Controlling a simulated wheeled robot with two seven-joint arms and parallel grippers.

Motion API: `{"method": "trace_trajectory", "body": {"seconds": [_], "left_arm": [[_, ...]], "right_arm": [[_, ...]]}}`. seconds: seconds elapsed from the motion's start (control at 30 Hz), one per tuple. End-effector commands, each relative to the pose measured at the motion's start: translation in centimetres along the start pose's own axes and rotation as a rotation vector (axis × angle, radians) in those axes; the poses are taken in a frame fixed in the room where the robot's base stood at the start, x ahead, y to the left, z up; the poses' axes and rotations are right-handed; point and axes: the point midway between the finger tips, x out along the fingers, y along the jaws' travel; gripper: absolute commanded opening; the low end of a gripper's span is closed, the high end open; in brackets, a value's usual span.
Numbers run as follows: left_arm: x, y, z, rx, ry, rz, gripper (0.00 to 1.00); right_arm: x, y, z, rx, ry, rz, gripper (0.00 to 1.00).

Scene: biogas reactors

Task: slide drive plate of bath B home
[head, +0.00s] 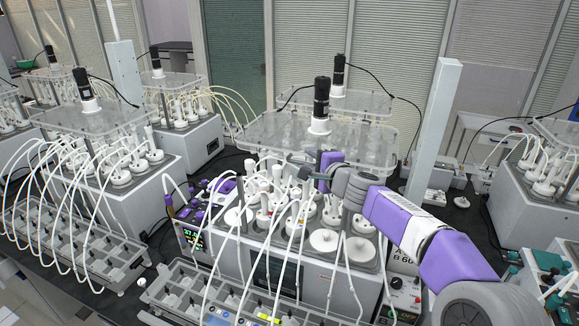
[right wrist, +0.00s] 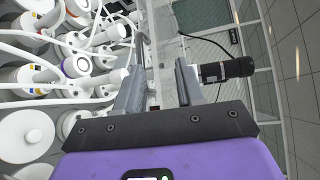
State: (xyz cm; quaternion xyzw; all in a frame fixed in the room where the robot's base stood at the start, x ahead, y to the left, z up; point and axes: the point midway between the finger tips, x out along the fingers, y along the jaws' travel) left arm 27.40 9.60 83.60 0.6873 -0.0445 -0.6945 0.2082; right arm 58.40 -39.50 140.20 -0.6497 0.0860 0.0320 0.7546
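The drive plate (head: 375,137) is a clear sheet above the front bath (head: 262,268), carrying a black motor (head: 321,97) on a white hub. The bath's panel has a label starting with B. The motor (right wrist: 225,70) also shows in the right wrist view, right of the fingers. My right gripper (head: 302,171) is at the plate's front edge, above the white-lidded bottles. In the right wrist view its grey fingers (right wrist: 160,88) stand apart with a gap between them. I cannot tell whether the plate's edge lies between them. My left gripper is not in view.
White-lidded bottles (head: 324,240) with white tubes crowd the front bath. A grey rack (head: 182,268) stands in front of it. A pale upright post (head: 432,130) rises at the right. Similar baths (head: 125,200) stand at the left and right.

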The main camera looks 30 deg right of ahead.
Motion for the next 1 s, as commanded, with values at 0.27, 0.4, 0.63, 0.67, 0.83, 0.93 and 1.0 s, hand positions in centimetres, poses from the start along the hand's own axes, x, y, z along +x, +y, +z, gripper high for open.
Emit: {"method": "trace_trajectory", "body": {"seconds": [0.27,0.4,0.63,0.67,0.83,0.93,1.0], "left_arm": [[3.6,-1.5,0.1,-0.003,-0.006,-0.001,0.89],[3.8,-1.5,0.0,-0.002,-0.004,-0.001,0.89],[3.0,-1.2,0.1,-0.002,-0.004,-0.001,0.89],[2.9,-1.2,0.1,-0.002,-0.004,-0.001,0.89],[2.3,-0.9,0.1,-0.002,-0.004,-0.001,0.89],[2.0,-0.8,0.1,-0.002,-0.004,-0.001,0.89],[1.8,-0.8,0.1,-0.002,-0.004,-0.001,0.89]], "right_arm": [[0.5,3.4,-0.6,0.005,0.001,-0.008,0.38],[0.8,3.6,-0.6,0.006,0.000,-0.008,0.38],[2.5,3.4,-0.5,0.010,-0.002,-0.007,0.38],[2.9,3.5,-0.5,0.009,-0.003,-0.006,0.38],[4.9,3.4,-0.5,0.010,-0.003,-0.008,0.38],[6.0,3.4,-0.5,0.010,-0.001,-0.007,0.38],[6.7,3.4,-0.5,0.009,-0.002,-0.008,0.38]]}}
